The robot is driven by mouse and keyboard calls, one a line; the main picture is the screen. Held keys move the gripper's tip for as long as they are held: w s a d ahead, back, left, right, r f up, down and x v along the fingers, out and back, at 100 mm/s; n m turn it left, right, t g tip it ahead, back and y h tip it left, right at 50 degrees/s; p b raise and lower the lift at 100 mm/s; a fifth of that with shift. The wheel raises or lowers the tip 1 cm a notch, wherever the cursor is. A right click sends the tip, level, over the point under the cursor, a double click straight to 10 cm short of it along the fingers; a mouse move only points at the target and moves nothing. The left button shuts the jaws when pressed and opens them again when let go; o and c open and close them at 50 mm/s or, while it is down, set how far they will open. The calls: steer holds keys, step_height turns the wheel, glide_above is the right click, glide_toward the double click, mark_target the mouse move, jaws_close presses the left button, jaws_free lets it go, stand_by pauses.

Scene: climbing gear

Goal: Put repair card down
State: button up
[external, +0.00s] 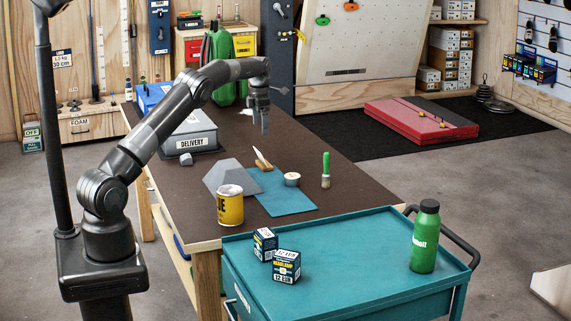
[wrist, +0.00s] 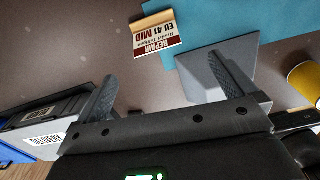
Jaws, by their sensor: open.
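The repair card (wrist: 154,35), white and dark red with a wooden strip along one edge, is by the edge of the blue mat (wrist: 205,22) in the wrist view. In the external view its wooden part (external: 263,160) shows at the mat's (external: 283,196) far end; the print is too small to read there. My gripper (external: 259,128) is above the table, a little beyond the card. In the wrist view my gripper (wrist: 167,78) has its fingers wide apart with nothing between them, and the card is clear of both.
A grey wedge-shaped block (external: 229,176) stands beside the mat, with a yellow can (external: 230,206) nearer. A tape roll (external: 292,179) and a green-handled brush (external: 326,170) are right of it. The grey delivery box (external: 190,134) is at left. The tabletop (external: 315,150) right of my gripper is clear.

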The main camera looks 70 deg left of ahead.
steer(key=s+d+r+m+t, duration=0.1)
steer(key=s+d+r+m, duration=0.5)
steer(key=d+r+m, duration=0.5)
steer(key=s+d+r+m+t, duration=0.2)
steer(key=s+d+r+m, duration=0.55)
steer(key=d, duration=0.75)
steer(key=s+d+f+m+t, duration=0.1)
steer(key=s+d+f+m, duration=0.1)
steer(key=s+d+m, duration=0.6)
steer(key=s+d+f+m+t, duration=0.1)
steer(key=s+d+f+m, duration=0.2)
steer(key=s+d+m, duration=0.5)
steer(key=s+d, duration=0.3)
steer(key=s, duration=0.5)
steer(key=shift+s+m, duration=0.25)
steer(key=shift+m, duration=0.1)
